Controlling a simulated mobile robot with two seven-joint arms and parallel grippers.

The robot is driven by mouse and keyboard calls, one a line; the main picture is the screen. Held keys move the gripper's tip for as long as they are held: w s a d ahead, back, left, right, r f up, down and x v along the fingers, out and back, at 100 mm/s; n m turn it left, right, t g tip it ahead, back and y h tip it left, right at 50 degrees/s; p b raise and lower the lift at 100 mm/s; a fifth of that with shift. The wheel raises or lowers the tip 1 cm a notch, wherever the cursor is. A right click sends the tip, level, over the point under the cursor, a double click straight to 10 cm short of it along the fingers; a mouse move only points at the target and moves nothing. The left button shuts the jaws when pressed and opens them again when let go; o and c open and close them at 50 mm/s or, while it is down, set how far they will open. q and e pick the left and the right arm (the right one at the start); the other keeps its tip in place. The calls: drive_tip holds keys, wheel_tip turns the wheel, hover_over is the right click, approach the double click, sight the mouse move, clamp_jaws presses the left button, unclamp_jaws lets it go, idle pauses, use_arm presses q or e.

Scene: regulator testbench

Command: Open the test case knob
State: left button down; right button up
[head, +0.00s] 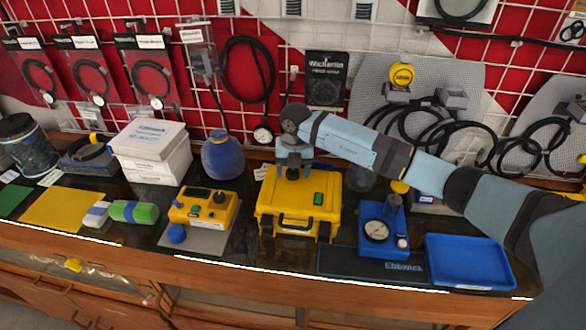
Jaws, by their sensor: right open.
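The yellow test case (270,205) stands on the dark bench top in the middle of the head view. It has a handle at its front and a small green switch (318,198) on its top. My right gripper (292,172) comes in from the right and points down over the back of the case's top. A dark round part, likely the knob, shows between or just below its fingers; I cannot tell if they touch it. The right gripper is open. My left gripper is not in view.
A yellow device (203,208) with a blue knob stands left of the case. A blue gauge unit (382,232) and a blue tray (470,262) are on the right. A blue round container (222,156) stands behind. Hoses hang on the wall grid.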

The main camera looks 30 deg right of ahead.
drive_tip(key=shift+f, duration=0.25)
drive_tip(key=c, duration=0.9)
